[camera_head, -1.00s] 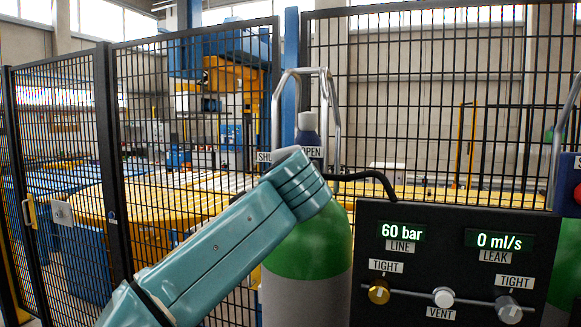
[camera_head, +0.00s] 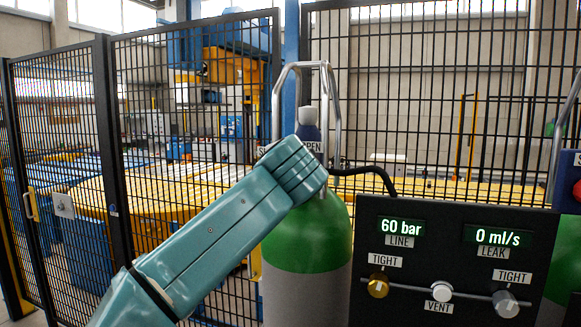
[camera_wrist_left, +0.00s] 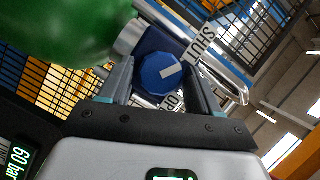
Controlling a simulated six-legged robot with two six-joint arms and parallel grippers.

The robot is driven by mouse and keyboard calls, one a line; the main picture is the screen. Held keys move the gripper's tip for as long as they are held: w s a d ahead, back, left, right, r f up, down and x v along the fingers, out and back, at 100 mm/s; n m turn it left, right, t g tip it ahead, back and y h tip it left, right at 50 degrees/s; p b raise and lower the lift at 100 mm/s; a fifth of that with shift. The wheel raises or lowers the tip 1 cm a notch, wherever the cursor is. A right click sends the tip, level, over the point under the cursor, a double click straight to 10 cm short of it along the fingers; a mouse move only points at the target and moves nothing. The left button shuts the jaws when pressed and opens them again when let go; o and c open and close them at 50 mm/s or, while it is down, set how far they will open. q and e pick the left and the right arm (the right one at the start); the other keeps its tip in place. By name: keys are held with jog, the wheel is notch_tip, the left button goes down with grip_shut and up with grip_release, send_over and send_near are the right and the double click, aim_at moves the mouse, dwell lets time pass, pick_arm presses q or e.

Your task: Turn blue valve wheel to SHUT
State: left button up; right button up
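The blue valve wheel (camera_wrist_left: 160,73), with a white mark on its face, shows in the left wrist view between the two fingers of my left gripper (camera_wrist_left: 160,88). The fingers stand apart, one on each side of the wheel, with what looks like a narrow gap; I cannot tell whether either touches. The mark tilts up to the right, toward the SHUT label (camera_wrist_left: 206,41); the OPEN label (camera_wrist_left: 173,103) is partly covered below. In the head view my left arm hides the wheel and gripper; only the valve's blue upper part (camera_head: 309,132) shows. My right gripper is not in view.
The green-topped cylinder (camera_head: 318,237) carries the valve inside a metal guard (camera_head: 335,105). A black hose (camera_head: 372,172) runs right. A panel (camera_head: 455,265) reads 60 bar LINE and 0 ml/s LEAK, with two TIGHT knobs and a VENT knob. Mesh fencing (camera_head: 200,110) stands behind.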

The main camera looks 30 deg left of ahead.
pick_arm(q)
jog(key=shift+o, duration=0.3)
jog(key=b+v, duration=0.4)
jog(key=v, duration=1.2)
jog(key=shift+s, duration=0.1)
jog(key=shift+d, duration=0.1)
